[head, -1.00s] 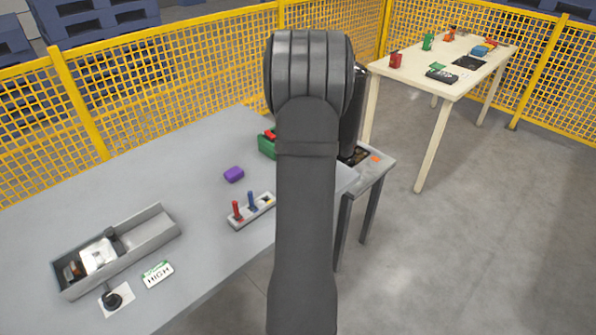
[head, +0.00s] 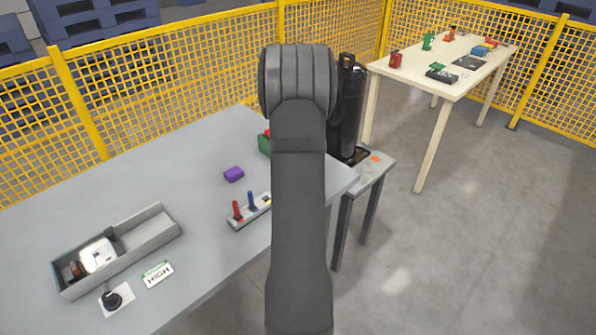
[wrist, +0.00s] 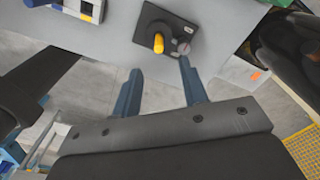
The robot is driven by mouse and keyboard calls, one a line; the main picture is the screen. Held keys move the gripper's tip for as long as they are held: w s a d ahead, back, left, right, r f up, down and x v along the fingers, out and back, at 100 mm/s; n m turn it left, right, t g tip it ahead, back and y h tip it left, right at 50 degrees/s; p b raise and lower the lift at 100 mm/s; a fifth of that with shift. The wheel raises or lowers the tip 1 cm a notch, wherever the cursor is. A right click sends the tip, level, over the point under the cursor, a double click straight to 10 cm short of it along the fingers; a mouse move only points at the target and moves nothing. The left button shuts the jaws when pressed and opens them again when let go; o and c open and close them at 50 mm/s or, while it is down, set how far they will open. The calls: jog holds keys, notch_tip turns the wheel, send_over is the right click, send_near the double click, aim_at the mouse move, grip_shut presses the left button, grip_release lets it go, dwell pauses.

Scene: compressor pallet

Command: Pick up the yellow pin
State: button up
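In the wrist view, the yellow pin (wrist: 158,43) shows as a short, rounded yellow shape at a dark square block (wrist: 180,28) near the grey table's edge. My gripper (wrist: 160,66) is open, its two blue fingers apart and nothing between them. The pin lies just beyond the fingertips, between their lines; I cannot tell the height gap. In the head view my arm hides the gripper, the pin and the block. A pale rack (head: 240,224) holds a red pin (head: 237,210) and a blue pin (head: 252,201). Part of a rack with a yellow patch (wrist: 86,17) shows in the wrist view.
A grey tray (head: 150,232) and a HIGH label (head: 158,273) are at the left of the table. A purple block (head: 233,174) and a partly hidden green thing (head: 264,145) lie farther back. A tall black cylinder (head: 347,105) stands on a small side table (head: 372,180).

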notch_tip(320, 180, down, 7)
jog(key=shift+r, duration=0.1)
jog(key=shift+s+d+f, duration=0.15)
jog(key=shift+f, duration=1.2)
jog(key=shift+s+d+f, duration=0.1)
jog(key=shift+f, duration=1.2)
grip_shut()
